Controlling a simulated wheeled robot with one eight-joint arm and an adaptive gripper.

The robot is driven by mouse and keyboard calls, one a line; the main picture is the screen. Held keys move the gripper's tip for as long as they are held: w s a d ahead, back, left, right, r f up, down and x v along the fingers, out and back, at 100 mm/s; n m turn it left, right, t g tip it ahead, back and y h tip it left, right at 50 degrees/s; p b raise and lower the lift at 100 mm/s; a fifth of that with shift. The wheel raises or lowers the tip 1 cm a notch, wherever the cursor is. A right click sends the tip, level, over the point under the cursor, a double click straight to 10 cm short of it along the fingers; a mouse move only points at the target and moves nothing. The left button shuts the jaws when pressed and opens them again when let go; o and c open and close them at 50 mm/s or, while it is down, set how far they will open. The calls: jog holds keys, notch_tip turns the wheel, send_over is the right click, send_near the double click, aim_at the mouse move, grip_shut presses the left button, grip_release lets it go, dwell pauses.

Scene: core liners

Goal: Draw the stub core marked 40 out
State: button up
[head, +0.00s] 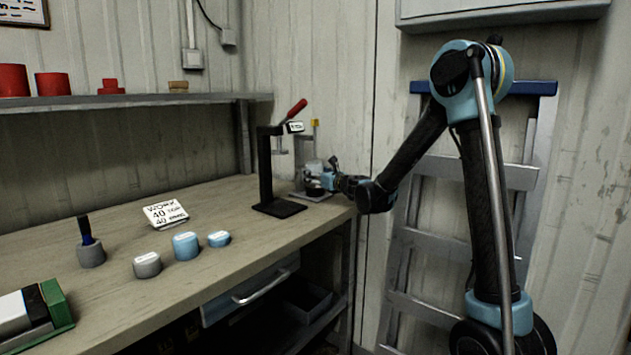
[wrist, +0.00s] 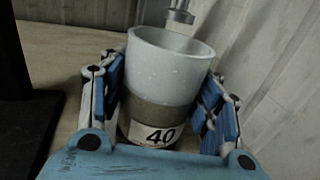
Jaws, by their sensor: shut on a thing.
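The stub core marked 40 (wrist: 162,112) stands between my fingers in the wrist view. It is a round piece with a grey-brown lower band carrying a white label reading 40, and a pale, hollow, open-topped upper part. My gripper (wrist: 165,80) is shut on it, with a blue-padded finger on each side. In the head view my gripper (head: 326,180) is at the far right corner of the bench, at a small stand (head: 313,140) with a yellow top. The piece is small there and partly hidden by the gripper. Its underside is hidden in both views.
A black press (head: 266,170) with a red lever stands just left of my gripper.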

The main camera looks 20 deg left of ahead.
jog(key=shift+r, duration=0.35)
dwell(0.4)
